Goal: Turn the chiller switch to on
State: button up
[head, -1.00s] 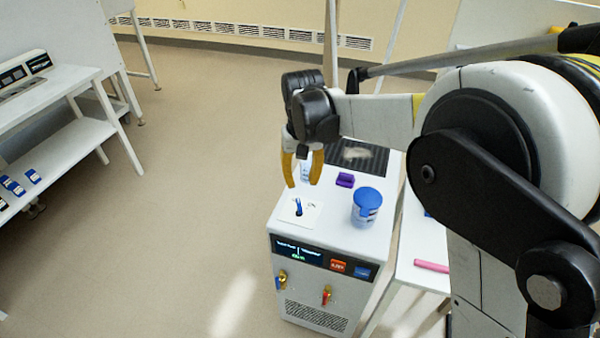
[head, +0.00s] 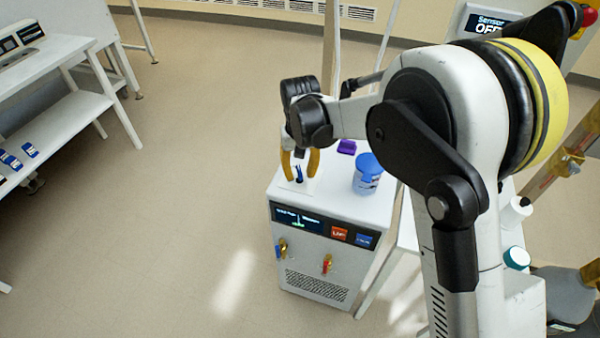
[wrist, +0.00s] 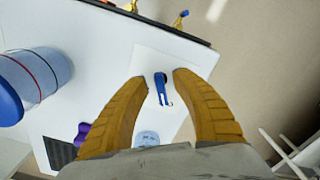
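The chiller (head: 318,262) is a white cabinet with a dark front display. Its switch, a small blue lever on a white plate, is on the top face and shows between my fingers in the wrist view (wrist: 161,88). In the head view the switch (head: 299,174) is just below my fingertips. My gripper (head: 299,176) has yellow fingers that are open, pointing down over the plate. In the wrist view the fingertips (wrist: 158,80) stand on either side of the lever, apart from it. I cannot tell the exact height gap.
A blue-lidded jar (head: 367,175) stands on the chiller top right of the switch. A purple block (head: 346,147) lies behind it. Red-handled and blue-handled valves (head: 327,264) are on the chiller's front. A white shelf table (head: 60,100) is at left. The floor between is clear.

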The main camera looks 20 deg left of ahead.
grip_shut()
jog(key=shift+m, duration=0.3)
jog(key=shift+a+m, duration=0.2)
jog(key=shift+m, duration=2.3)
grip_release()
